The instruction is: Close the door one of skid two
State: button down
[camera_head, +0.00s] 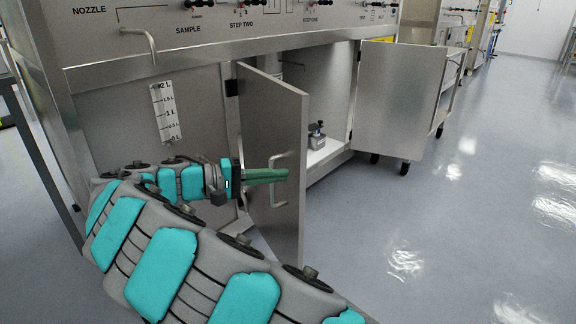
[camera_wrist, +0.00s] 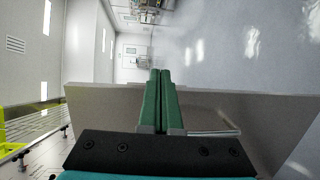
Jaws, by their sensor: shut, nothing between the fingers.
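The skid's cabinet (camera_head: 205,105) has two grey metal doors, both standing open. The left door (camera_head: 262,135) is swung outward and has a D-shaped handle (camera_head: 280,180) on its face. The right door (camera_head: 400,95) is swung wide to the right. Which one is door one cannot be told from labels. My gripper (camera_head: 287,174) has green fingers, shut and empty, at the left door beside its handle. In the wrist view the shut fingers (camera_wrist: 158,100) overlap the door panel (camera_wrist: 255,120), with the handle (camera_wrist: 215,133) to their right. Whether they touch the door is unclear.
A small metal device (camera_head: 317,137) stands on the white cabinet floor (camera_head: 325,155) between the doors. The glossy floor (camera_head: 430,230) at the right is clear. More skids stand behind.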

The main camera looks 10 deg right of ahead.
jog(key=w+a+f+n+t, duration=0.2)
jog(key=w+a+t, duration=0.1)
jog(key=a, duration=0.6)
jog(key=p, duration=0.2)
send_near(299, 165)
jog(key=shift+h, duration=0.3)
jog(key=x, duration=0.5)
jog(key=shift+d+f, duration=0.1)
jog(key=shift+d, duration=0.1)
jog(key=shift+w+d+f, duration=0.1)
jog(key=shift+w+d, duration=0.2)
jog(key=shift+d, duration=0.35)
jog(key=shift+d, duration=0.1)
